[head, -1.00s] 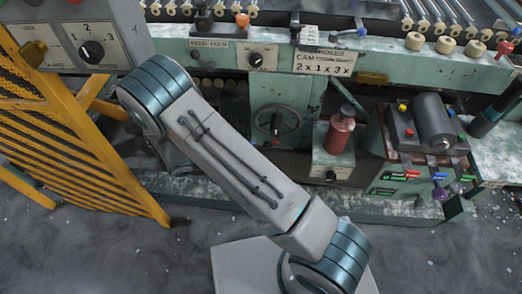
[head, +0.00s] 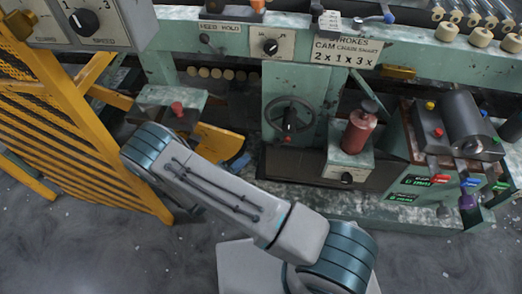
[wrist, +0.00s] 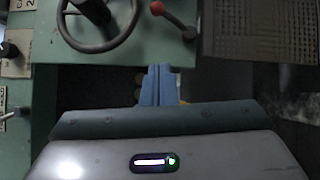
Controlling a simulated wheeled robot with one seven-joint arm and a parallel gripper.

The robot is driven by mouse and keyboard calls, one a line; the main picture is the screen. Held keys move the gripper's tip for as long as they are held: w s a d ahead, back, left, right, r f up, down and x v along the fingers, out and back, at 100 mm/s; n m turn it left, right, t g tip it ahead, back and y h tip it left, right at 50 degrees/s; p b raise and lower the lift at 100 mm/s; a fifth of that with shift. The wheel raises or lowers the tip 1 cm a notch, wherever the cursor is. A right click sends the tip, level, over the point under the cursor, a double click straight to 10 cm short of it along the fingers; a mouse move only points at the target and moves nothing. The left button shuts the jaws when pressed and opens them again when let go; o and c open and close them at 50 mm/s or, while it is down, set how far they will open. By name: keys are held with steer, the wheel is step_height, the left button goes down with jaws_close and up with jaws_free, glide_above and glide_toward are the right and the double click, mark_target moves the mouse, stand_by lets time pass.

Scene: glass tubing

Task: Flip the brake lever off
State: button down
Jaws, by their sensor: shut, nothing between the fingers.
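In the wrist view a short dark lever with a red ball knob (wrist: 157,8) sits beside the spoked handwheel (wrist: 75,40) on the green panel. I take this to be the brake lever. The small red knob also shows low in front of the handwheel in the head view (head: 287,139). My gripper (wrist: 160,68) has blue fingers that are together and empty. Its tips are apart from the lever, beneath it in the wrist picture. In the head view only a bit of blue at my gripper shows, left of the handwheel; my arm hides most of the rest.
A red bottle (head: 359,132) stands on a green ledge right of the handwheel. A dark cylinder unit (head: 465,125) is at right. Floor in front is open.

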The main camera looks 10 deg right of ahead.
steer(key=s+d+x, duration=0.1)
steer(key=s+x, duration=0.1)
steer(key=x, duration=1)
steer(key=shift+s+d+r+b, duration=0.2)
steer(key=shift+d+b, duration=0.25)
